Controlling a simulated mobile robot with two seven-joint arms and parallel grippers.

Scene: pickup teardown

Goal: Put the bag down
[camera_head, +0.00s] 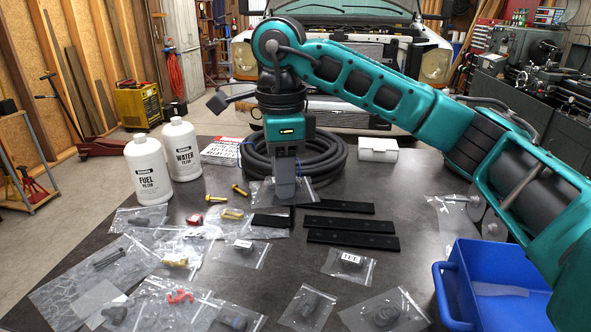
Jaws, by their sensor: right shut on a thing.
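My right gripper (285,190) points straight down over the middle of the dark table. It is shut on a clear plastic bag (306,192), whose edges show on both sides of the fingers. The bag's contents are mostly hidden behind the fingers. The bag is at or just above the table top; I cannot tell whether it touches. A black flat bar lies right beside it. My left gripper is not in view.
Several clear bags with small parts lie across the table (215,205), such as one labelled "TEC" (349,263). Black bars (350,239) lie right of centre. A coiled black hose (325,158) and two white filter bottles (181,150) stand behind. A blue bin (490,290) is at lower right.

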